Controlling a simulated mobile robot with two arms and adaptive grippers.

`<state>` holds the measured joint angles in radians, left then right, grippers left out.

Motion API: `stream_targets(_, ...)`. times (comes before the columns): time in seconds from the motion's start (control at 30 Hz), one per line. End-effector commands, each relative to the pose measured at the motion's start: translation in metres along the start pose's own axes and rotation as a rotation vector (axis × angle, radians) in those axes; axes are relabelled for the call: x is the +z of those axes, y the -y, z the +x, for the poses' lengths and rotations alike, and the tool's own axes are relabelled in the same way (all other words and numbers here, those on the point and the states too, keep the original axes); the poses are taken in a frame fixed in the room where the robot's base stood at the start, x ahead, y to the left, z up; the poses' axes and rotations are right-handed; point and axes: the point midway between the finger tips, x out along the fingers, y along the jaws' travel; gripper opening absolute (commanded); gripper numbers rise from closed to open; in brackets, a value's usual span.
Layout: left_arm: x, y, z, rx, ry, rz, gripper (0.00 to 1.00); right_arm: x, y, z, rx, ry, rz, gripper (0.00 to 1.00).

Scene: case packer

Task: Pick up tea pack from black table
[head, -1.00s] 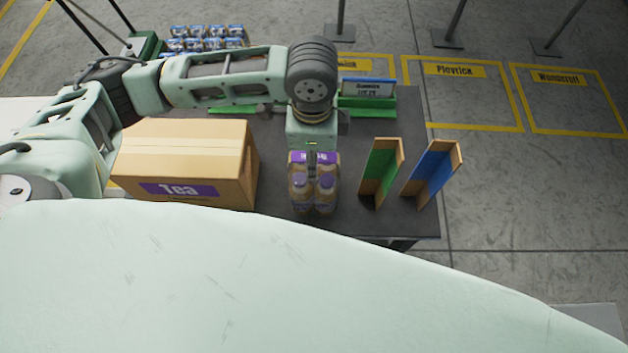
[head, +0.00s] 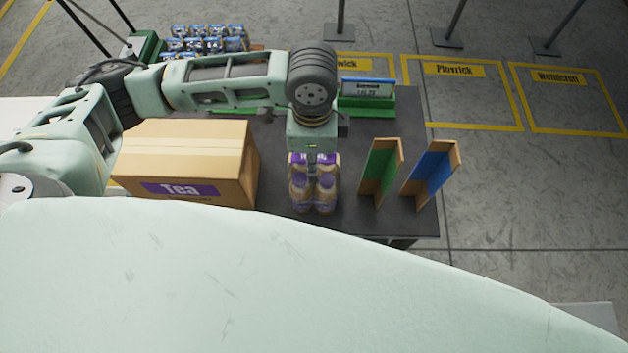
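The tea pack (head: 314,191), several bottles with purple caps and labels, stands upright on the black table (head: 345,213) in the head view. My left gripper (head: 313,157) is directly above the pack and reaches down to its top middle. Its fingers are mostly hidden by the wrist and the bottles, so I cannot tell whether they are open or shut. My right gripper is out of the picture.
A cardboard box labelled Tea (head: 180,165) stands left of the pack. A green holder (head: 380,170) and a blue holder (head: 431,175) stand to the right. A green-based sign (head: 367,98) and a group of blue-white packs (head: 205,40) are behind.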

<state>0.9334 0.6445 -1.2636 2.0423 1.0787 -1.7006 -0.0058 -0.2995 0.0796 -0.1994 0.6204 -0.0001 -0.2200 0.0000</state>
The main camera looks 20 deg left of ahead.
Motion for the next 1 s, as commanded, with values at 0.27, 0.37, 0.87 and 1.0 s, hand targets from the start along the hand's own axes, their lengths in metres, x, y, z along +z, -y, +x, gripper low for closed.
stream_targets(0.27,0.000,0.000,0.000,0.000,0.000,0.000,0.00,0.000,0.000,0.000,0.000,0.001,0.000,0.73)
stream_targets(0.37,0.000,0.000,0.000,0.000,0.000,0.000,0.00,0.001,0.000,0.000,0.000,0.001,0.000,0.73)
stream_targets(0.87,-0.001,0.001,-0.003,-0.004,-0.005,0.000,0.00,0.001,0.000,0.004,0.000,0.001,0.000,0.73)
stream_targets(1.0,-0.002,0.002,-0.009,-0.005,-0.006,0.000,0.00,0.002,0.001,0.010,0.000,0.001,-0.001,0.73)
